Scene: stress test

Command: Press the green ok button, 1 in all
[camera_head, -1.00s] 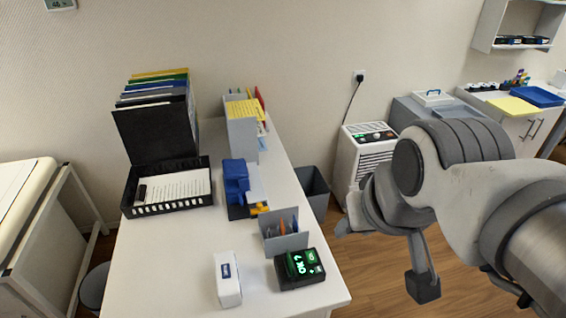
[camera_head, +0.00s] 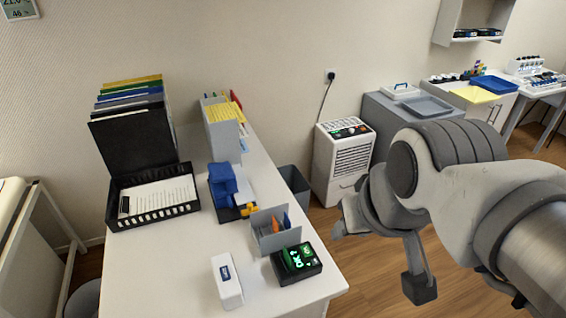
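A small black box (camera_head: 298,276) stands near the front right corner of the white desk (camera_head: 170,262). Its top carries glowing green markings (camera_head: 300,256); lettering like "OK" shows among them, but the separate keys are too small to tell apart. My gripper (camera_head: 378,258) hangs from my arm at the right, to the right of the desk and apart from the box. A pale finger-like part points down left and a dark block hangs lower right. Whether it is open or shut is unclear. Nothing visible is held in it.
Beside the box are a grey pen holder (camera_head: 270,238) and a white carton (camera_head: 227,282). A blue item (camera_head: 224,185), a black paper tray (camera_head: 190,211) and file folders (camera_head: 135,138) stand behind. A white appliance (camera_head: 342,160) and a bin (camera_head: 293,186) stand beyond the desk.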

